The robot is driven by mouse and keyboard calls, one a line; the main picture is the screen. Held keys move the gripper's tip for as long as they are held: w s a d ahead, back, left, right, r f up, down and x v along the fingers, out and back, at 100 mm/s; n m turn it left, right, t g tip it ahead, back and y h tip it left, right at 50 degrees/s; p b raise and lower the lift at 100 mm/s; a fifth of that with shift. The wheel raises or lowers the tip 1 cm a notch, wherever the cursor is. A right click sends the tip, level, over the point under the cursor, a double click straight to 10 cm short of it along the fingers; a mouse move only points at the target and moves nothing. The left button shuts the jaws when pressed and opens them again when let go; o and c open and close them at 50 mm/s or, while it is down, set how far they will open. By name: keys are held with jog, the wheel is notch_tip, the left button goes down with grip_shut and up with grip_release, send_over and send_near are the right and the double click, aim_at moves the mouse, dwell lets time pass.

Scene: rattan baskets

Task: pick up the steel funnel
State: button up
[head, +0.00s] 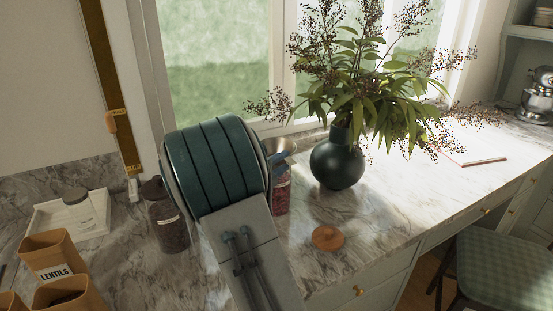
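What looks like the steel funnel (279,147) shows as a pale metal rim just right of my arm in the head view. It appears to sit at the mouth of a glass jar with dark red contents (281,190). Its left part and most of its lower part are hidden, so I cannot tell how it rests there. My arm's large teal joint and grey link fill the middle of the picture in front of it. My gripper is not visible, so its distance from the funnel cannot be seen.
A dark vase (338,163) with a leafy plant stands right of the funnel. A wooden lid (327,238) lies in front on the marble counter (385,215). A dark-filled jar (168,225) and a lentils canister (50,257) stand left. The window is behind.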

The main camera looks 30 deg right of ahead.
jog(key=p+x, duration=0.2)
jog(key=x, duration=0.2)
jog(key=shift+d, duration=0.25)
jog(key=shift+w+d+f, duration=0.1)
jog(key=shift+d, duration=0.3)
grip_shut()
